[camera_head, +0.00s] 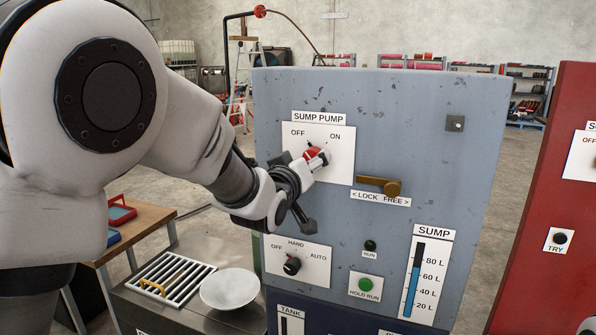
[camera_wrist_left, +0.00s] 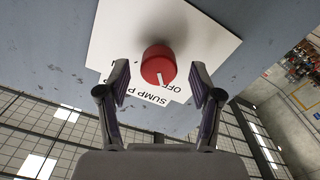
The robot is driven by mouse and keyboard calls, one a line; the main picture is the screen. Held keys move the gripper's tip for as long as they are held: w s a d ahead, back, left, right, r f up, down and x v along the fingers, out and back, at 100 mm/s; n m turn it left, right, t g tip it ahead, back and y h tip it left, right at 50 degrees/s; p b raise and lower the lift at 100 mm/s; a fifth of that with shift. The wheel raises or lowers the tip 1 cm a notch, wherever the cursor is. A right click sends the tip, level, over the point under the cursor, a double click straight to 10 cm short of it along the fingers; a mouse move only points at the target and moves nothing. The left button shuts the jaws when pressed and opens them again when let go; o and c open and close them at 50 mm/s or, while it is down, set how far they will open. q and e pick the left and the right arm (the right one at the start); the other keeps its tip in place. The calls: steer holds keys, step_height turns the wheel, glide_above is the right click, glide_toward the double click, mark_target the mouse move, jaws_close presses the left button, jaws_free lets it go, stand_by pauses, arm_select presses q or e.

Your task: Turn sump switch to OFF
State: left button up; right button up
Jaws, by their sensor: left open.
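The red sump pump switch knob (camera_head: 313,153) is on a white plate (camera_head: 340,167) labelled SUMP PUMP, with OFF at left and ON at right. My left gripper (camera_head: 306,160) is in front of it and partly hides it. In the left wrist view the knob (camera_wrist_left: 157,64) shows between the two open fingers of the gripper (camera_wrist_left: 160,72), with a gap on each side. A white mark on the knob faces down in that view, near the upside-down OFF label. Which setting it points at is hard to tell. My right gripper is not in view.
A brass lever (camera_head: 380,186) sits above the LOCK/FREE label, right of the switch plate. Below are an OFF/HAND/AUTO selector (camera_head: 292,265), a green hold-run button (camera_head: 365,284) and a sump gauge (camera_head: 416,280). A white bowl (camera_head: 230,289) lies on the bench. A red cabinet (camera_head: 540,200) stands right.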

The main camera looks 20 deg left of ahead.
arm_select(q)
steer(key=s, duration=0.9)
steer(key=shift+s+a, duration=0.15)
steer(key=s+a+f+n+g, duration=0.15)
steer(key=f+g, duration=0.25)
steer(key=f, duration=1.4)
steer(key=s+a+f+m+g, duration=0.1)
steer(key=s+f+g, duration=0.25)
steer(key=f, duration=1.45)
steer(key=s+f+g, duration=0.6)
steer(key=s+f, duration=0.9)
steer(key=f, duration=0.2)
steer(key=s+f+m+g, duration=0.2)
steer(key=s, duration=0.5)
steer(key=s+a+f+m+g, duration=0.1)
steer(key=s+m+g, duration=0.1)
steer(key=s, duration=0.4)
steer(key=shift+s+a+f+m+y, duration=0.2)
steer(key=shift+s+f+m+y, duration=0.1)
steer(key=shift+s+f+m, duration=0.15)
